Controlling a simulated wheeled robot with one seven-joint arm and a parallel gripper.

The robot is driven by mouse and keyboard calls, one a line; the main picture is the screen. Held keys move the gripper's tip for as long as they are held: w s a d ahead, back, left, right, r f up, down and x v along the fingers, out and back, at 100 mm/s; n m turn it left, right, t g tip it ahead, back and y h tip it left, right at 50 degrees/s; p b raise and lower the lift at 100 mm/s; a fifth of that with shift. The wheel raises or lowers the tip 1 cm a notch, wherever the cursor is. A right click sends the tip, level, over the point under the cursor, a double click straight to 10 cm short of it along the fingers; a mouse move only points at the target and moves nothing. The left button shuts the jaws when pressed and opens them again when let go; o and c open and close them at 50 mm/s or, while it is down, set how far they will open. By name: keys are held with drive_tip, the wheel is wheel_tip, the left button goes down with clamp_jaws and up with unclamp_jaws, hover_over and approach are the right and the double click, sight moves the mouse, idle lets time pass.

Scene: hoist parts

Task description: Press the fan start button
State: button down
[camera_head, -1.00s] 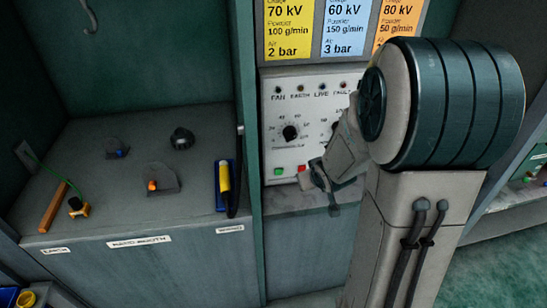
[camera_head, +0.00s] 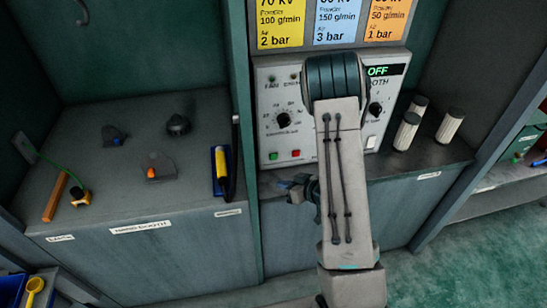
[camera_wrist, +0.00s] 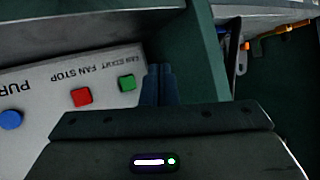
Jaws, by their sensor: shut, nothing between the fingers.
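The green fan start button (camera_head: 273,156) is at the lower left of the pale control panel (camera_head: 268,110), left of the red fan stop button (camera_head: 295,153). In the wrist view the panel lettering is upside down; the green button (camera_wrist: 127,82) sits beside the red one (camera_wrist: 81,96). My gripper (camera_head: 284,184) is low in front of the panel, below the buttons. In the wrist view its shut, empty fingers (camera_wrist: 160,72) point toward the panel's edge, just right of the green button. A gap shows beside the button; depth to the panel is unclear.
A blue button (camera_wrist: 11,119) is further along the panel. My arm covers the panel's middle. A bench (camera_head: 90,195) with small parts is on the left, beyond a dark green upright (camera_head: 243,80). Pale ribbed cylinders (camera_head: 407,131) stand on the ledge at right.

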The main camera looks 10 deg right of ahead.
drive_tip(key=shift+w, duration=0.1)
drive_tip(key=p, duration=0.1)
approach(270, 160)
drive_tip(key=shift+s+a+f+x, duration=0.1)
drive_tip(key=shift+s+x, duration=0.05)
drive_tip(key=shift+x, duration=0.65)
drive_tip(key=shift+s+a+f+x, duration=0.1)
drive_tip(key=shift+x, duration=0.75)
drive_tip(key=shift+s+a+f+x, duration=0.1)
drive_tip(key=shift+s+x, duration=0.05)
drive_tip(key=shift+x, duration=0.65)
drive_tip(key=shift+w+r, duration=0.1)
drive_tip(key=shift+w, duration=0.35)
drive_tip(key=shift+w, duration=0.4)
idle(0.6)
drive_tip(key=shift+s, duration=0.8)
drive_tip(key=shift+s, duration=0.1)
